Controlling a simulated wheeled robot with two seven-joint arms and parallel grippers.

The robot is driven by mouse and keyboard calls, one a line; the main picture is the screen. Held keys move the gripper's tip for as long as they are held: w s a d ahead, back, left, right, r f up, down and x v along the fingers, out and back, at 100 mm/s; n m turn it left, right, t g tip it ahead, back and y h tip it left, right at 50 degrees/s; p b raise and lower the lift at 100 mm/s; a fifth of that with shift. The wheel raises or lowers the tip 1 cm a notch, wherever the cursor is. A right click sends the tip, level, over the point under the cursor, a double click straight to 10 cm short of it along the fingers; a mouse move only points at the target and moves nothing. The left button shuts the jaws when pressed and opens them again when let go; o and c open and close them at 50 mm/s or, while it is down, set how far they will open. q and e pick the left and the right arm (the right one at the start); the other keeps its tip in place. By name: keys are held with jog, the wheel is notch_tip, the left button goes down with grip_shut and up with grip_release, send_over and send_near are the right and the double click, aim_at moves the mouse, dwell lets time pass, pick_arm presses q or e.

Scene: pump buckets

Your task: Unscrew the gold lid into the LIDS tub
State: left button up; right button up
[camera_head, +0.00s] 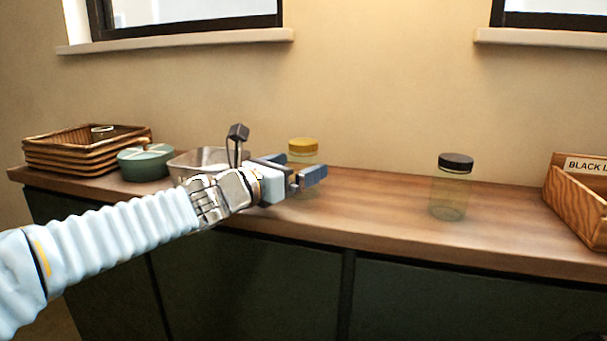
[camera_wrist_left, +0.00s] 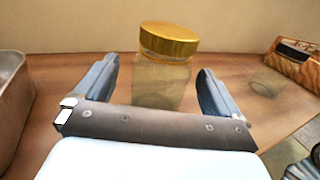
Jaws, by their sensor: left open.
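The gold lid (camera_head: 303,145) sits on a clear glass jar standing upright on the wooden counter. The lid also shows in the left wrist view (camera_wrist_left: 169,40), on top of the jar (camera_wrist_left: 160,85). My left gripper (camera_head: 300,170) is open, in front of the jar and below lid height. In the left wrist view its fingers (camera_wrist_left: 160,88) appear on either side of the jar, with gaps between. A wooden box (camera_head: 585,190) at the right carries a partly cut-off label starting "BLACK L". No LIDS label is readable.
A second clear jar (camera_head: 449,197) with a black lid (camera_head: 456,162) stands right of centre. The counter (camera_head: 380,215) between the two jars is clear.

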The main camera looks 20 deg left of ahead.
aim_at(309, 162)
pick_arm(q)
jog(key=x, duration=0.4)
jog(key=shift+w+d, duration=0.1)
jog(key=shift+d, duration=0.05)
jog(key=shift+r, duration=0.1)
jog(key=c, duration=1.2)
